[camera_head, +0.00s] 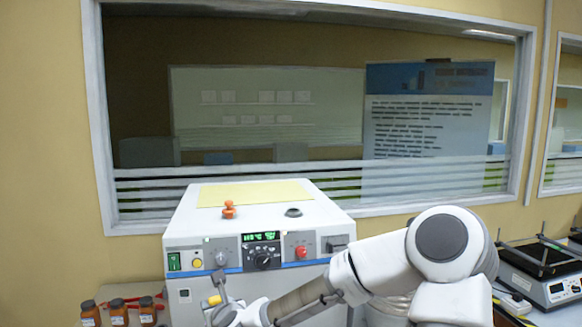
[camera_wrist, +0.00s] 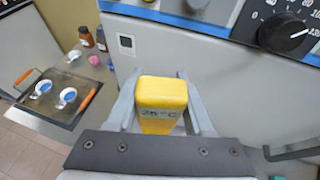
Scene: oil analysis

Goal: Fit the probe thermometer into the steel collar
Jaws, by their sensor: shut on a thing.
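The probe thermometer (camera_wrist: 162,92) is a yellow block with a small display, held between the two grey fingers of my gripper (camera_wrist: 160,80) in the wrist view. Its probe is hidden. In the head view a small yellow part of the thermometer (camera_head: 214,300) shows by my gripper (camera_head: 218,290), in front of the white machine's face and below its top. A grey ring with a dark middle, which looks like the steel collar (camera_head: 293,212), sits on the machine's top, up and right of my gripper. Nothing shows in it. The collar is not seen in the wrist view.
The white machine (camera_head: 185,240) has an orange knobbed piece (camera_head: 229,209) left of the collar and a yellow sheet (camera_head: 255,193) behind. Brown bottles (camera_head: 118,312) stand at left. A tray (camera_wrist: 70,95) with small dishes shows in the wrist view. A black-topped device (camera_head: 540,258) stands right.

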